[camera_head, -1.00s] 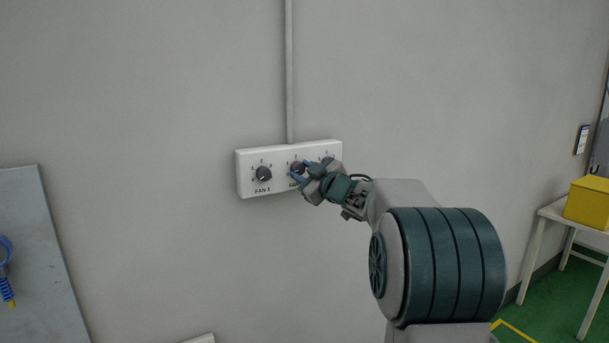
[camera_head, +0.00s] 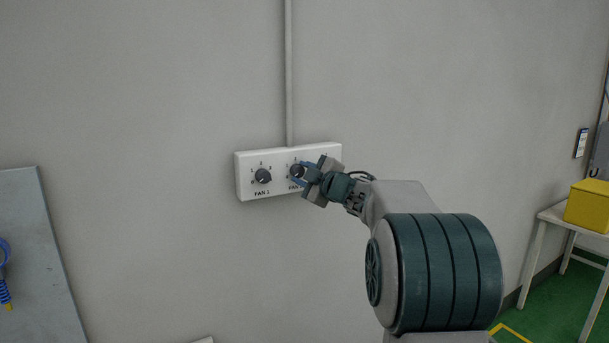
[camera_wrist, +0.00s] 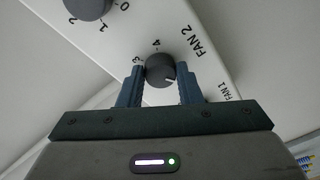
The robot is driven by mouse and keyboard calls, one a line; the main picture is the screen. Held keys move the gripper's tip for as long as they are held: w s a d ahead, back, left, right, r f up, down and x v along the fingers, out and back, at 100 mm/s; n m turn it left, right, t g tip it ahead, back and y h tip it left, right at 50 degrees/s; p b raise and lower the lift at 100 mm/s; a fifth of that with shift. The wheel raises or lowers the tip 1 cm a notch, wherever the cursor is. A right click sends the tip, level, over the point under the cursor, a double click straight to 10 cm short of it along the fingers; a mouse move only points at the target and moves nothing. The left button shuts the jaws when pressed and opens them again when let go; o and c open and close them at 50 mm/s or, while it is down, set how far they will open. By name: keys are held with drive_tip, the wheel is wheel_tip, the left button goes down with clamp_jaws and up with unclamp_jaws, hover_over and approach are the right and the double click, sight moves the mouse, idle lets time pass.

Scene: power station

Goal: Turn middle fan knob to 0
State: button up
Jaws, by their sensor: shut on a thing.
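A white control panel (camera_head: 280,190) with round dark knobs is fixed to the wall. The middle knob (camera_head: 297,170), labelled FAN 2, also shows in the wrist view (camera_wrist: 158,68), with numbers 3 and 4 beside it. My gripper (camera_head: 299,173) reaches in from the right. Its blue fingers (camera_wrist: 161,84) are shut on the middle knob, one on each side. The knob's other numbers are hidden by the fingers.
The FAN 1 knob (camera_head: 263,176) is to the left, clear of my gripper. Another knob (camera_wrist: 88,7) shows at the wrist view's top edge; my gripper hides it in the head view. A conduit (camera_head: 289,70) runs up from the panel. A yellow box (camera_head: 588,205) stands far right.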

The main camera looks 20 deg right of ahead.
drive_tip(key=o, duration=1)
drive_tip(key=shift+c, duration=0.2)
drive_tip(key=b+v, duration=0.2)
drive_tip(key=v, duration=1.2)
drive_tip(key=shift+w, duration=0.1)
